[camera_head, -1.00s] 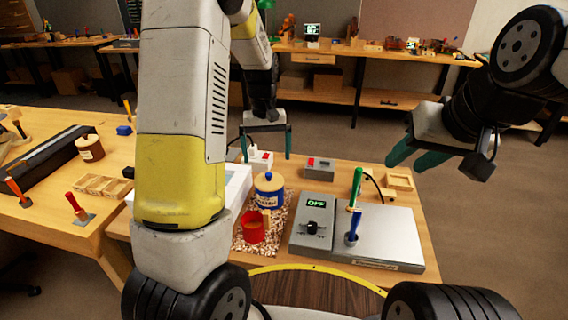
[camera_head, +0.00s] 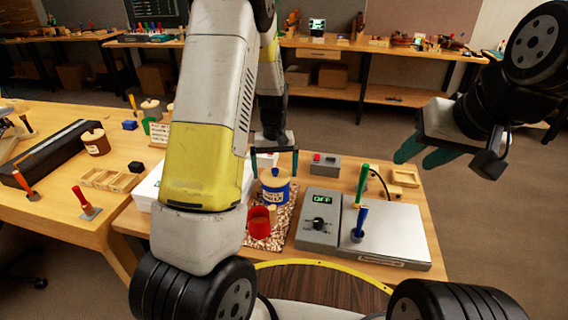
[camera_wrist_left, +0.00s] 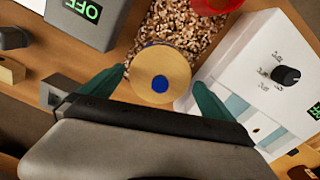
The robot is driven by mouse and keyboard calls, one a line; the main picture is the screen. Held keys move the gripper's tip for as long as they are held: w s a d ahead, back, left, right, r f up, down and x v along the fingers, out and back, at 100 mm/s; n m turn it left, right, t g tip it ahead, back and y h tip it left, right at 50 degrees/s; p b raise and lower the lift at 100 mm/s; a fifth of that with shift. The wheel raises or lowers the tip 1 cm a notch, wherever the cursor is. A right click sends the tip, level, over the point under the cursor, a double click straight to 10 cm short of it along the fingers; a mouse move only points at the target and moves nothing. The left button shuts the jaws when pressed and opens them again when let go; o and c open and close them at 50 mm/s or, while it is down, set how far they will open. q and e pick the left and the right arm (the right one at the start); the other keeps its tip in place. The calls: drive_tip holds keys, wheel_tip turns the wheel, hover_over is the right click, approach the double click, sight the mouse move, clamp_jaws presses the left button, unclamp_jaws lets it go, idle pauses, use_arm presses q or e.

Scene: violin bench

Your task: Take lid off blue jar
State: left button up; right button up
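The blue jar (camera_head: 276,192) stands upright on a speckled mat, with a round wooden lid (camera_wrist_left: 160,74) on top that carries a blue knob (camera_wrist_left: 160,82). In the head view the lid is partly behind my left gripper (camera_head: 275,166). My left gripper is open, fingers pointing down, just above and behind the jar. In the left wrist view its two fingertips (camera_wrist_left: 160,84) are spread on either side of the lid, and I see no clear contact. My right gripper (camera_head: 424,156) is open and empty, raised in the air at the right.
A red cup (camera_head: 259,228) stands in front of the jar on the mat (camera_head: 283,222). A grey device reading OFF (camera_head: 317,232) and a metal plate (camera_head: 398,238) with upright tools are to the right. A white device (camera_wrist_left: 262,80) is close to the left gripper.

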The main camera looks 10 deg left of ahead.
use_arm(q)
drive_tip(key=c, duration=1.1)
drive_tip(key=shift+r, duration=0.2)
